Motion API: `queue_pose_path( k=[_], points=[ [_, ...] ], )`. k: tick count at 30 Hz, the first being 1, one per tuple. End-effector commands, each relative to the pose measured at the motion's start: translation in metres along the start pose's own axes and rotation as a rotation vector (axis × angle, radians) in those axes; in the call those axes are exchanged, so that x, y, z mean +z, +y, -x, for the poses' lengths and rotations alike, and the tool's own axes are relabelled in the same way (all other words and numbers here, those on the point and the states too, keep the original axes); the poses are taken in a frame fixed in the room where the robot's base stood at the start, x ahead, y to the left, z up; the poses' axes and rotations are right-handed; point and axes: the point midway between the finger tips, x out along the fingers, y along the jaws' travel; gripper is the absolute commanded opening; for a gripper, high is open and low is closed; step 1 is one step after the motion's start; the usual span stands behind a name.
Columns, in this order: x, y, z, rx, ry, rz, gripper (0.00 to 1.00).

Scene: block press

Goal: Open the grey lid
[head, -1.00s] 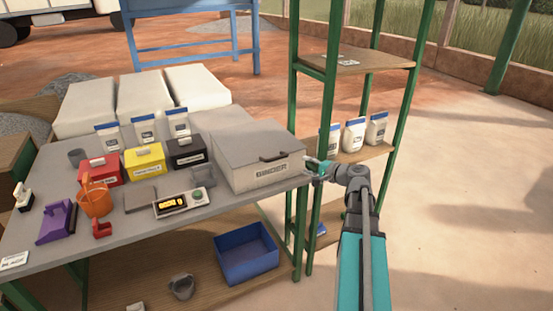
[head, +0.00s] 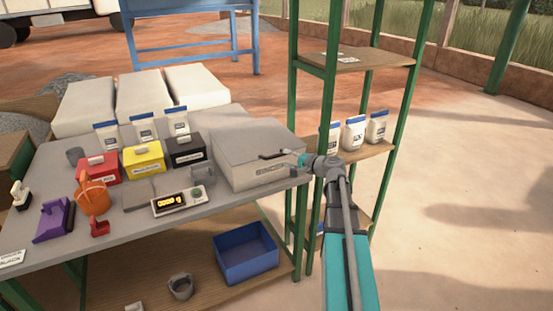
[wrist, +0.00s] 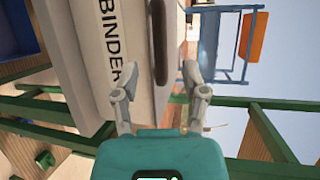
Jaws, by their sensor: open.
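The grey lid (head: 245,138) lies shut on a grey box marked BINDER (wrist: 112,50) at the right end of the table. Its dark bar handle (head: 272,156) is on the front edge, and it also shows in the wrist view (wrist: 161,40). My gripper (head: 298,158) is open and empty at the right end of the handle. In the wrist view my gripper (wrist: 159,72) has its fingers spread, with the handle's near end between them in the picture. I cannot tell whether they touch it. In the head view the fingers partly cover the box's front.
A green shelf rack (head: 328,110) with white bags stands close to the right of the box. A digital scale (head: 182,200) and red, yellow and black (head: 187,152) boxes are left of it. A blue bin (head: 246,254) sits on the lower shelf.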

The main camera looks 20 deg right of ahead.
Motion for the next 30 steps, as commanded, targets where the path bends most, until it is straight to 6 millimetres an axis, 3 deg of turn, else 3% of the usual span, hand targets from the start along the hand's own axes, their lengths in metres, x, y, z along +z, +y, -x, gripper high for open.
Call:
queue_pose_path(
  k=[6,12,26,30],
  points=[
    [-0.001,0.001,-0.034,0.0,-0.001,0.0,0.57],
    [0.0,0.001,-0.052,0.001,-0.001,0.0,0.57],
    [0.001,0.0,-0.057,0.0,0.0,0.0,0.57],
    [0.001,0.0,-0.057,0.0,-0.001,0.0,0.31]
  ],
)
